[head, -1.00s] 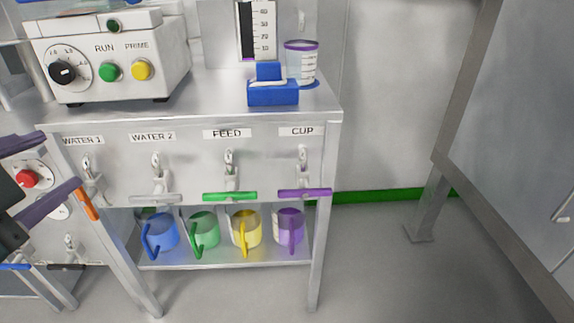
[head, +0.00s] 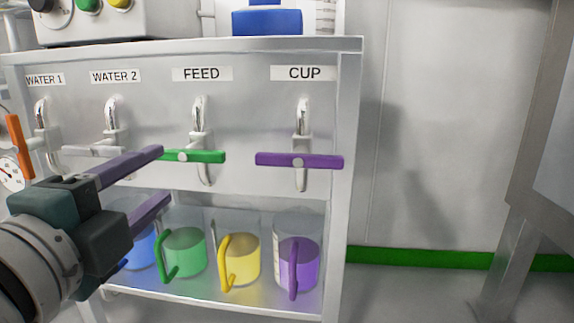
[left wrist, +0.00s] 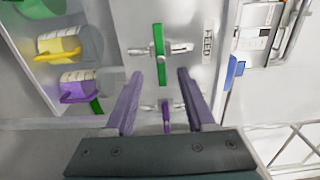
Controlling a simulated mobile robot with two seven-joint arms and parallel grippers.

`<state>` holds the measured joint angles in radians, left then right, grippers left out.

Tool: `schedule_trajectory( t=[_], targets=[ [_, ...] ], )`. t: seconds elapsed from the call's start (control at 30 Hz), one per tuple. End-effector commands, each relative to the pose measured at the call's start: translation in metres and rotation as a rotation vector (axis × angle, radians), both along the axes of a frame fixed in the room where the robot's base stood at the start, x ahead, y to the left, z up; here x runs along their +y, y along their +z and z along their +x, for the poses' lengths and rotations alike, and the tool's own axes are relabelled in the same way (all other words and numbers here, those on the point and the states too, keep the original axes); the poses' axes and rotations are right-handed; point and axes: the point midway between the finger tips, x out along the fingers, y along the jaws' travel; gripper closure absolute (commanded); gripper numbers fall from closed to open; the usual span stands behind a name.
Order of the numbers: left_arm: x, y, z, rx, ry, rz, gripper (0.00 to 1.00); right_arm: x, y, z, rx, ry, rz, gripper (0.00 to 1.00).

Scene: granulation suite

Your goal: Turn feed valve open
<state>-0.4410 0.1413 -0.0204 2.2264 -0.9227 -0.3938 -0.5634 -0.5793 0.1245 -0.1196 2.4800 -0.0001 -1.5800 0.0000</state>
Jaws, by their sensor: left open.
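The feed valve is a metal tap under the FEED label (head: 202,74), with a green bar handle (head: 205,156) lying level, crosswise to its spout. In the left wrist view the green handle (left wrist: 160,55) shows just beyond the fingertips, roughly in line with the gap. My left gripper (head: 162,176) is open and empty, its upper finger near the left end of the green handle in the head view. Whether it touches cannot be told. The purple CUP handle (head: 300,160) is also level; in the left wrist view it (left wrist: 167,117) shows between the fingers. My right gripper is not in view.
The WATER 2 tap has a pale handle (head: 92,151), and WATER 1 an orange one (head: 18,146) at the left. Green (head: 185,252), yellow (head: 239,258) and purple (head: 298,264) jugs stand on the shelf below, with a blue one partly hidden.

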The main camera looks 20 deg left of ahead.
Motion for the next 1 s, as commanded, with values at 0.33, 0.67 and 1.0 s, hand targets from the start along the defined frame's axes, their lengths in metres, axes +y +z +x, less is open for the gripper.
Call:
schedule_trajectory(
  t=[0.33,0.67,1.0],
  targets=[
    [0.014,0.0,0.058,-0.002,0.001,0.003,0.45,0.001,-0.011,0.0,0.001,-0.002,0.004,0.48],
    [0.021,0.0,0.084,0.002,0.002,0.0,0.45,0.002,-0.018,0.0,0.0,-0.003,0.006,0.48],
    [0.021,0.001,0.085,0.002,0.002,-0.001,0.54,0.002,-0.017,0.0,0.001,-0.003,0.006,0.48]
  ],
)
